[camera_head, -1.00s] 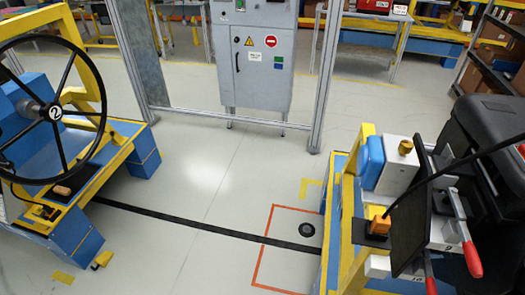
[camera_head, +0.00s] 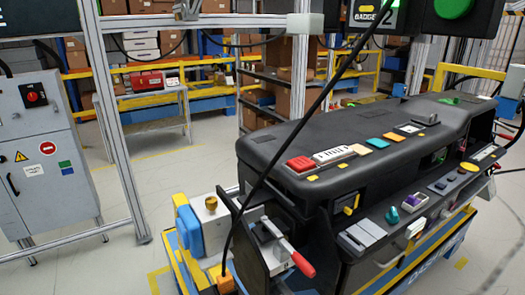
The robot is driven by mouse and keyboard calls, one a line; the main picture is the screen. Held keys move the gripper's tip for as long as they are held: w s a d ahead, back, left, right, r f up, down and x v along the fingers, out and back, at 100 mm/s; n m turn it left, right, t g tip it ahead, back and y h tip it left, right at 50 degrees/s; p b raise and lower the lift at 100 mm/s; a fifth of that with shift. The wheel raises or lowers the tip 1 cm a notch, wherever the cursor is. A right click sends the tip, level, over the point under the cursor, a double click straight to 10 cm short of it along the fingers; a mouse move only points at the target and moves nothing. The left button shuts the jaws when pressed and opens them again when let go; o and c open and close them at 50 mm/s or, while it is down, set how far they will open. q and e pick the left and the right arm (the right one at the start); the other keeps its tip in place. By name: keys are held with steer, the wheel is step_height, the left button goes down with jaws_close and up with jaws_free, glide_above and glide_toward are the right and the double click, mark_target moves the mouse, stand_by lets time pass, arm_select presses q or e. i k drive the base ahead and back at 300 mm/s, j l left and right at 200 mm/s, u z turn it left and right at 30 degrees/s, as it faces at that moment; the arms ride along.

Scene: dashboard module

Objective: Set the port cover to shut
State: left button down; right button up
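The black dashboard module (camera_head: 375,135) stands on a blue and yellow stand in the right half of the head view. Its top carries coloured buttons, and its front face has switches, a purple knob (camera_head: 392,215) and a row of small controls. I cannot tell which part is the port cover, or whether it is open or shut; the parts on the front face are small and seen at an angle. Neither of my grippers is in view.
A fixture with a red-handled clamp (camera_head: 293,256) and a blue block (camera_head: 189,230) stands at the module's near left end. A black cable crosses in front. A grey cabinet (camera_head: 45,150) and metal frame posts stand left. Floor between cabinet and module is clear.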

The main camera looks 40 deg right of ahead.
mark_target(412, 201)
steer(key=z, duration=2.4)
